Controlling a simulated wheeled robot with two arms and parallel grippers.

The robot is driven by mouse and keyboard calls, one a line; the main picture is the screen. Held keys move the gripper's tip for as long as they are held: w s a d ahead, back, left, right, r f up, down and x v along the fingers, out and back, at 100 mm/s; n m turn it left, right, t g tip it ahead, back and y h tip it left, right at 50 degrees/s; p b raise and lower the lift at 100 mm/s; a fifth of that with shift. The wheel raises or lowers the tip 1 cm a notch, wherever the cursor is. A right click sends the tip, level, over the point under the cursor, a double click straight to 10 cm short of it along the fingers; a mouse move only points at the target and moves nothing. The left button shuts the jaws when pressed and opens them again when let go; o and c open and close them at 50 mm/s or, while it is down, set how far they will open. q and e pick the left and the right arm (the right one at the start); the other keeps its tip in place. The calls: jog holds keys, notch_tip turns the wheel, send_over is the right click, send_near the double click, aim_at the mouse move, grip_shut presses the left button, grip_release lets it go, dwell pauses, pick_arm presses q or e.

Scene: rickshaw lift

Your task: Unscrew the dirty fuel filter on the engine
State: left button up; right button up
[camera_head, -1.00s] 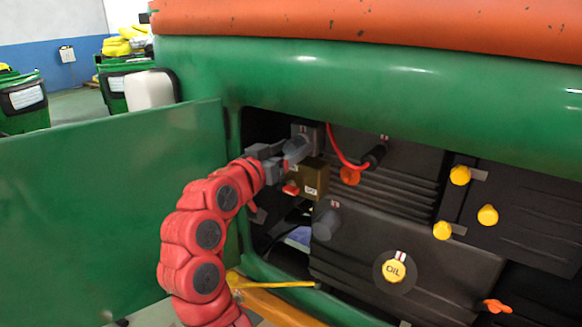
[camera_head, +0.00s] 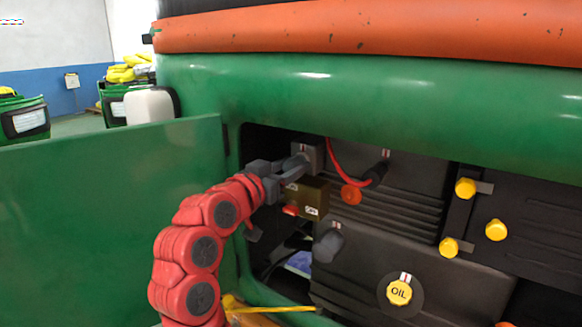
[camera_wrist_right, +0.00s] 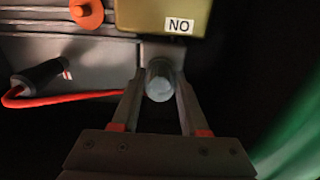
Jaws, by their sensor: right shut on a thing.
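The fuel filter appears to be the short grey cylinder (camera_wrist_right: 160,84) on the engine, seen end-on in the right wrist view. My right gripper (camera_head: 297,166) reaches into the open engine bay at its upper left. In the right wrist view its two fingers (camera_wrist_right: 160,100) lie on either side of the cylinder and are shut on it. In the head view the fingers mostly hide the cylinder. The dark engine (camera_head: 365,235) fills the bay. My left gripper is not in view.
A brass-coloured box with a "NO" label (camera_head: 309,197) sits just below the gripper. A red hose (camera_head: 338,172), an orange knob (camera_head: 350,194) and a grey round part (camera_head: 327,245) are close by. The green open door (camera_head: 110,220) stands left of my arm.

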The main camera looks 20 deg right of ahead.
jog(key=shift+r+n+p, duration=0.15)
jog(key=shift+n+p, duration=0.15)
jog(key=shift+p, duration=0.25)
grip_shut()
jog(key=shift+n+p, duration=1.4)
jog(key=shift+p, duration=0.5)
jog(key=shift+n+p, duration=0.3)
jog(key=shift+p, duration=0.1)
jog(key=shift+r+n+p, duration=0.1)
jog(key=shift+n+p, duration=0.6)
jog(key=shift+p, duration=0.5)
jog(key=shift+n+p, duration=1.1)
jog(key=shift+p, duration=0.75)
jog(key=shift+f, duration=0.2)
